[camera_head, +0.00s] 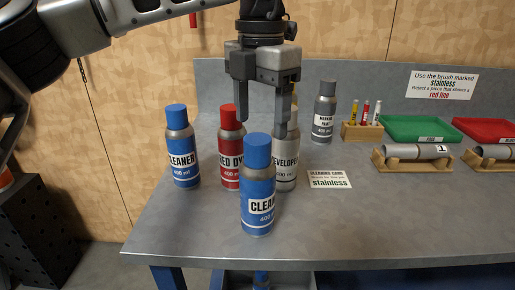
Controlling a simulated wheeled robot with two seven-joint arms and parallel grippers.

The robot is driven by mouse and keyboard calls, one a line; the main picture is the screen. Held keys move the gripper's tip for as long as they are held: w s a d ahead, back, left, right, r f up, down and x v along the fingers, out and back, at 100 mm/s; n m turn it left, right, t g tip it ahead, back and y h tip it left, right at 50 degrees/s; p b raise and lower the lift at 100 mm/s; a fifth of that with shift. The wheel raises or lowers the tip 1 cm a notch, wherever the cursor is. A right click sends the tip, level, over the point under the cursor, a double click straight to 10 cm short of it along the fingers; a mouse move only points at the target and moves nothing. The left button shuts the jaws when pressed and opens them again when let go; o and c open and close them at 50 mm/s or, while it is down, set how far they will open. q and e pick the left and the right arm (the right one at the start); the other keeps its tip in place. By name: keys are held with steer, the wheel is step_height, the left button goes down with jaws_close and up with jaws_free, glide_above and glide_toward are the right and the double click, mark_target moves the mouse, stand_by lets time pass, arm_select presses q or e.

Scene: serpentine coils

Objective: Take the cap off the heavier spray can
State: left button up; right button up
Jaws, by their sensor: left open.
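Two blue-capped cleaner cans stand upright on the grey bench: a front one (258,190), nearest the bench's front edge, and a left one (183,155) farther back. Both have their blue caps on. Nothing visible tells which can is heavier. My left gripper (262,116) points down, open and empty, above and behind the front can. Its right finger hides part of the developer can (287,172), including most of its top. The red dye can (231,163), with a red cap, stands between the left cleaner and the developer can. My right gripper is not in view.
A dark grey can (324,113) stands at the back. To the right are a wooden marker holder (361,131), a green tray (419,129), a red tray (487,132) and metal tubes on wooden cradles (412,162). A small card (329,180) lies mid-bench. The front right is clear.

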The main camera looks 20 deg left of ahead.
mark_target(258, 138)
arm_select(q)
steer(key=f, duration=0.5)
steer(key=shift+s+a+f+p, duration=0.15)
steer(key=shift+a+f+p, duration=0.05)
steer(key=shift+f+p, duration=0.15)
steer(key=c, duration=1.1)
steer(key=shift+o, duration=0.2)
steer(key=shift+r, duration=0.1)
